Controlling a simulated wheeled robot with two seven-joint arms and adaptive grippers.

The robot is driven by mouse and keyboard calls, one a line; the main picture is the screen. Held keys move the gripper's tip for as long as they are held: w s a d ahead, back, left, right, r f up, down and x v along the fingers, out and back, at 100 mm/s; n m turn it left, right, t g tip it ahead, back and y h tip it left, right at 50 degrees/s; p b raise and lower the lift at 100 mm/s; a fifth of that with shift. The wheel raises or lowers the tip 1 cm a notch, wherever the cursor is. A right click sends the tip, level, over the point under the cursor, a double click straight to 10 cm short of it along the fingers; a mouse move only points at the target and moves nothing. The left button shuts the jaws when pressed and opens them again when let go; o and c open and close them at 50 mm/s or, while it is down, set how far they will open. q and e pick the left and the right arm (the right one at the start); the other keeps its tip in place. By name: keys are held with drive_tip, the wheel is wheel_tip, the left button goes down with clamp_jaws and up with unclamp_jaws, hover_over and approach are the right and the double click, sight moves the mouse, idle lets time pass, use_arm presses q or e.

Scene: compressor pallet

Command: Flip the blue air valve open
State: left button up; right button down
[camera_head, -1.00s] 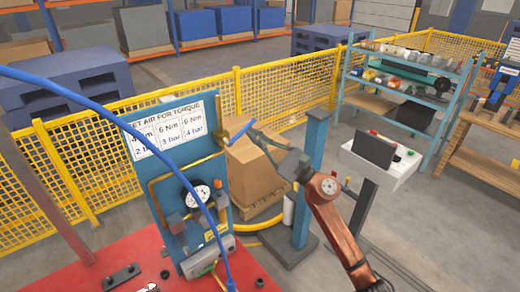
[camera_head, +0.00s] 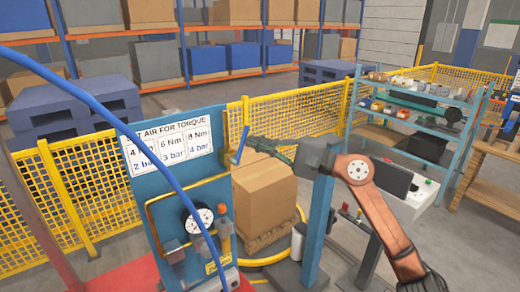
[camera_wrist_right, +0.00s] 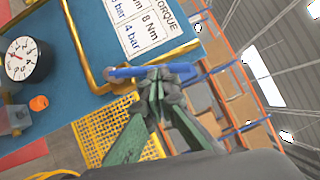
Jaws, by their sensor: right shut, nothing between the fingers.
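The blue air valve handle (camera_head: 242,145) stands out at the right edge of the blue panel (camera_head: 150,180), steep and slightly tilted. In the right wrist view the blue handle (camera_wrist_right: 130,71) runs from the brass pipe's end across the fingertips. My right gripper (camera_head: 262,146) is beside the handle, on its right in the head view. In the wrist view its closed green fingers (camera_wrist_right: 158,82) are at the handle, with nothing between them. Whether they touch it is hard to tell. My left gripper is not in view.
A gauge (camera_head: 200,218) and brass pipe (camera_head: 152,225) are on the panel. A blue hose (camera_head: 130,128) arcs across in front. A blue post (camera_head: 319,225) stands under my right arm. A cardboard box (camera_head: 265,195) and yellow fence (camera_head: 295,118) are behind.

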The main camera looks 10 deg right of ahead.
drive_tip(key=shift+s+a+r+n+g+h, duration=0.2)
drive_tip(key=shift+a+n+g+h, duration=0.15)
drive_tip(key=shift+n, duration=0.25)
drive_tip(key=shift+s+a+r+n+g+h, duration=0.15)
drive_tip(key=shift+a+r+n+g+h, duration=0.15)
drive_tip(key=shift+n, duration=0.3)
drive_tip(key=shift+a, duration=0.1)
drive_tip(key=shift+f, duration=0.1)
drive_tip(key=w+d+b+v, duration=0.1)
drive_tip(key=w+b+v, duration=0.1)
drive_tip(key=v, duration=1.1)
drive_tip(key=shift+f, duration=0.5)
drive_tip(key=shift+w+d, duration=0.1)
drive_tip(key=shift+w, duration=0.1)
